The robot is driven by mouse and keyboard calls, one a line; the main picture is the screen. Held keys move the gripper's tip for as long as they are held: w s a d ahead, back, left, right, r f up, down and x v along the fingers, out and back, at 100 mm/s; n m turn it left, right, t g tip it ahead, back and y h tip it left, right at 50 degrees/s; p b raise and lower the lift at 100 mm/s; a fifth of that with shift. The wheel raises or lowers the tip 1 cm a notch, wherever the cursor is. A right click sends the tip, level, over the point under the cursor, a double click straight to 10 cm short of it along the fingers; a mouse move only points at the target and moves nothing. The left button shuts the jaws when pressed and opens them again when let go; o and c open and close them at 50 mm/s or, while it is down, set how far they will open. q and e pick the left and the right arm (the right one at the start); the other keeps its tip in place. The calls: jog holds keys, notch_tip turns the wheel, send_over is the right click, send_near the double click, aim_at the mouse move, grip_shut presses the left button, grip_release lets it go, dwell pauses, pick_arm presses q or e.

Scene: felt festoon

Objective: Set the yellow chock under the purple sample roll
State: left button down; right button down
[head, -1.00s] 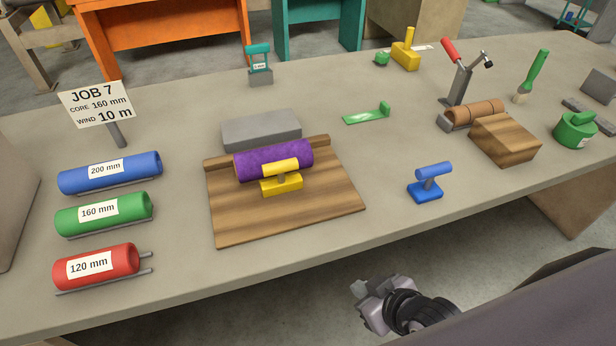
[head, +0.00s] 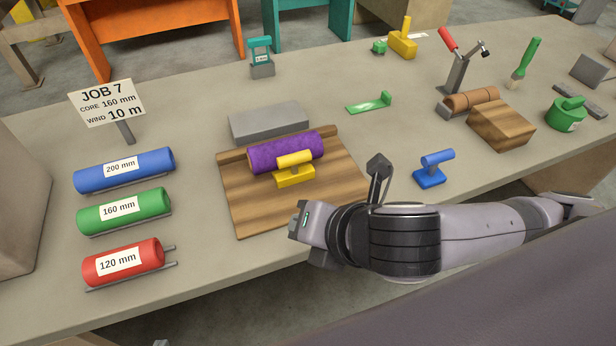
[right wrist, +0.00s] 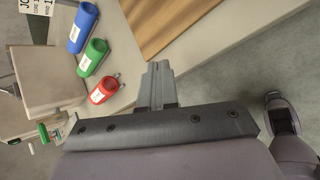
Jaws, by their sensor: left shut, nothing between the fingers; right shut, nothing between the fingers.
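The purple sample roll (head: 262,158) lies on the wooden board (head: 255,212), along its back strip. The yellow chock (head: 295,178), a block with a bar handle on top, sits on the board in front of the roll. It looks close against the roll; contact under it cannot be made out. My right arm reaches in from the right over the table's front edge, its hand just in front of the board and apart from the chock. My right gripper shows in the right wrist view (right wrist: 156,84), shut and empty. Only a sliver of my left gripper (head: 160,343) shows at the bottom edge.
Blue (head: 125,170), green (head: 125,211) and red (head: 124,262) rolls lie on racks at left, by a job sign (head: 106,103). A grey block (head: 268,121) stands behind the board. A blue handled block (head: 432,171) and wooden block (head: 503,125) stand at right.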

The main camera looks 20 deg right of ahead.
jog(key=w+d+n+h, duration=0.2)
jog(key=d+n, duration=0.3)
jog(key=n, duration=0.1)
jog(key=n+b, duration=0.1)
jog(key=b, duration=0.1)
send_near(301, 180)
jog(key=shift+t+h, duration=0.3)
jog(key=shift+t, duration=0.1)
notch_tip(301, 180, down, 5)
jog(key=shift+s+a+r, duration=0.1)
jog(key=shift+a+r, duration=0.05)
jog(key=shift+a, duration=0.05)
jog(key=shift+w+a+r+p, duration=0.1)
jog(key=shift+w+p, duration=0.1)
jog(key=shift+w, duration=0.4)
jog(key=shift+w+a+r+p, duration=0.1)
jog(key=shift+w+p, duration=0.05)
jog(key=shift+w, duration=1.15)
